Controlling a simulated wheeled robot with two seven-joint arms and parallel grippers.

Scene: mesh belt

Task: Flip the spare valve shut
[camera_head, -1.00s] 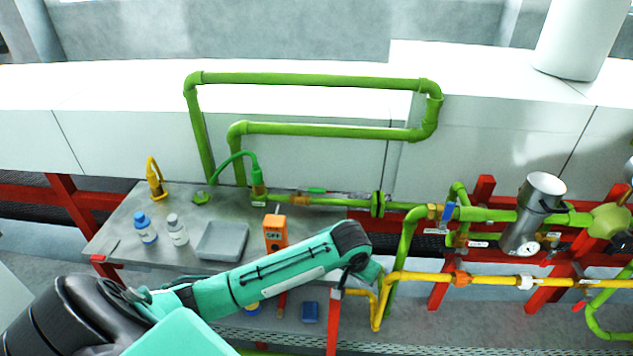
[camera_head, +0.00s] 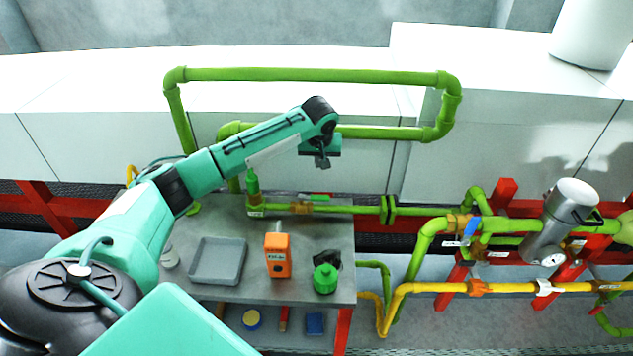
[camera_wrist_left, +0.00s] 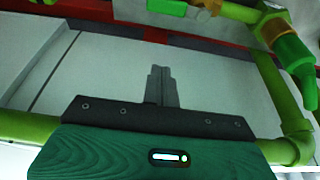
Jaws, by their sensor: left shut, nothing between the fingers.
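A brass valve body (camera_head: 301,207) with a green lever (camera_head: 318,195) sits in the lower green pipe behind the table. The lever appears to lie roughly along the pipe. Another valve with a blue lever (camera_head: 471,227) stands on the green pipe to the right. Labels are too small to read, so I cannot tell which is the spare valve. My left gripper (camera_head: 323,163) is shut and empty, seen above and apart from the green-lever valve. Its closed fingers (camera_wrist_left: 160,82) show in the left wrist view, with a brass valve body (camera_wrist_left: 208,8) at the top edge. My right gripper is not in view.
The metal table holds a grey tray (camera_head: 193,275), an orange meter (camera_head: 277,255) and a green bottle (camera_head: 325,279). A green pipe loop (camera_head: 300,75) rises behind my left arm. A yellow pipe (camera_head: 420,288) and a silver cylinder (camera_head: 560,225) are at the right.

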